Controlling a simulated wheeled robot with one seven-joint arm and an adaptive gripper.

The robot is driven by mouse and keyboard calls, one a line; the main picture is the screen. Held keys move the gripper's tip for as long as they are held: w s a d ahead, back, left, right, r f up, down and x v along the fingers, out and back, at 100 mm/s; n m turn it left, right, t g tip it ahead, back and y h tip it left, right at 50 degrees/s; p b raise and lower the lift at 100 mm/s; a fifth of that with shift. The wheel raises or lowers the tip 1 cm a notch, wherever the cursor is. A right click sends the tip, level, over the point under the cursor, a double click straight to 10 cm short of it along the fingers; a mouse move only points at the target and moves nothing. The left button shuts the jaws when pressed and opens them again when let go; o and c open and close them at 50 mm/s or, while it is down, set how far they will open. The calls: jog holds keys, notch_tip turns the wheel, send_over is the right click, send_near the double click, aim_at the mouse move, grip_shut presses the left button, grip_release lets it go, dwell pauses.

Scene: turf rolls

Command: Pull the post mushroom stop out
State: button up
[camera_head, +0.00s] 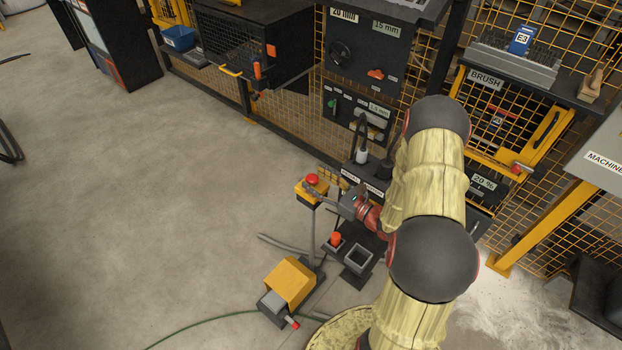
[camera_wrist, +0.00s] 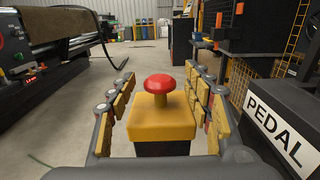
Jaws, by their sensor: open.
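The post mushroom stop is a red domed button (camera_head: 311,179) on a yellow box (camera_head: 304,196), on top of a thin grey post (camera_head: 311,235). In the wrist view the red button (camera_wrist: 160,84) stands upright on a short stem above its yellow box (camera_wrist: 161,122). My gripper (camera_wrist: 160,92) is open, with one padded finger on each side of the button. A gap shows between the button and each finger, and I see no contact. In the head view my gripper (camera_head: 327,193) is at the right of the box, small and partly merged with it.
A yellow pedal housing (camera_head: 290,280) stands on the floor near the post. A small box with an orange-red button (camera_head: 334,240) and a dark square bin (camera_head: 358,258) lie close below my arm. A black box labelled PEDAL (camera_wrist: 275,125) is at the right. Open floor lies left.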

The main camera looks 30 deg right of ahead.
jog(key=shift+x, duration=1.25)
jog(key=shift+c, duration=1)
jog(key=c, duration=1.1)
grip_shut()
